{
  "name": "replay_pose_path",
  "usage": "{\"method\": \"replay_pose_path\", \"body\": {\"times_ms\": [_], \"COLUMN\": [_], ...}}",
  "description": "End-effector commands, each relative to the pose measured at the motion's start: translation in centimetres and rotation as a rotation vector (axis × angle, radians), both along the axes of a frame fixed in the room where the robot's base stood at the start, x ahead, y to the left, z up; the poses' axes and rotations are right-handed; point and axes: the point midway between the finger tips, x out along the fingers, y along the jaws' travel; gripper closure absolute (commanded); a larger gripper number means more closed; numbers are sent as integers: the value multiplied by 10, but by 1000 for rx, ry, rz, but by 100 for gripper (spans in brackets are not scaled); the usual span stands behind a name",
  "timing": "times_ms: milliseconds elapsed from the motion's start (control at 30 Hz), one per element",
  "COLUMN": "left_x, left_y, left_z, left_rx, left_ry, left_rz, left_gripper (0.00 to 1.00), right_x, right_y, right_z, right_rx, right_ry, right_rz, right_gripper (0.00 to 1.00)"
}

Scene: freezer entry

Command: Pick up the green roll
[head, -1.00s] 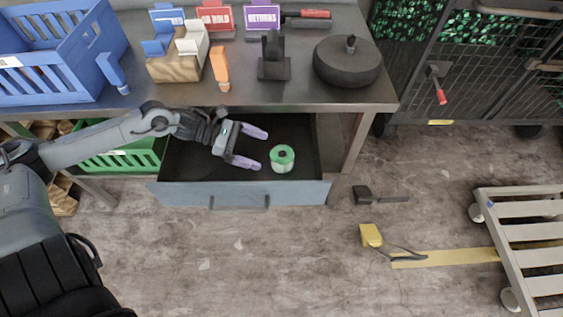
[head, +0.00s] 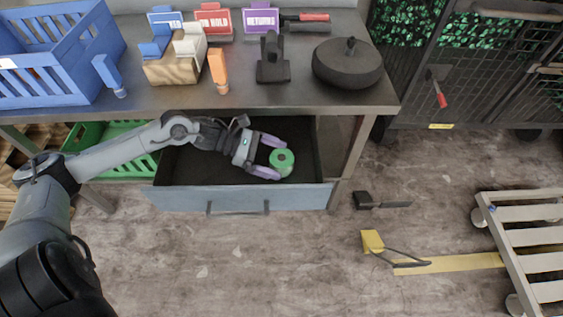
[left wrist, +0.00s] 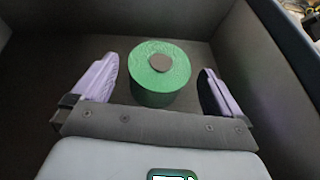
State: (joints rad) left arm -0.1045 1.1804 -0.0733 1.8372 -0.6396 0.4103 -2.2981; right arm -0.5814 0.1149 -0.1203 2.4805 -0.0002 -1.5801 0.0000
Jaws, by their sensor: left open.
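The green roll (head: 282,161) stands inside the open drawer (head: 238,197) under the table, toward its right side. In the left wrist view the green roll (left wrist: 160,72) stands upright with a dark core on top. My left gripper (head: 273,157) is inside the drawer, open, with purple fingertips on either side of the roll. In the left wrist view the open fingers (left wrist: 156,85) flank the roll with a gap on each side. My right gripper is not in view.
The drawer's dark walls surround the roll, and the table edge (head: 190,107) is above. On the table are a blue crate (head: 60,62), a wood block (head: 175,69), a black stand (head: 273,70) and a round dark pot (head: 348,66). A green crate (head: 118,163) is left of the drawer.

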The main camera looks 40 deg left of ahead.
Motion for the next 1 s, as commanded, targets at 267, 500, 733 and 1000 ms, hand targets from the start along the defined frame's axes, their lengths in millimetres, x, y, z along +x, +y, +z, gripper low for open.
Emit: {"method": "replay_pose_path", "body": {"times_ms": [267, 500, 733, 1000], "left_x": [17, 22, 22, 22], "left_y": [-21, -30, -30, -29], "left_z": [-9, -14, -14, -14], "left_rx": [-3, 1, 1, 1], "left_ry": [-3, 1, 1, 1], "left_rz": [1, 0, 0, 0], "left_gripper": [0, 0, 5, 46], "right_x": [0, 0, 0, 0], "right_y": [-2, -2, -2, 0], "right_z": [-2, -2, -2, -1], "right_rx": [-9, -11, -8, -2], "right_ry": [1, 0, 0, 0], "right_rz": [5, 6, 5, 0], "right_gripper": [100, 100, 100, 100]}}
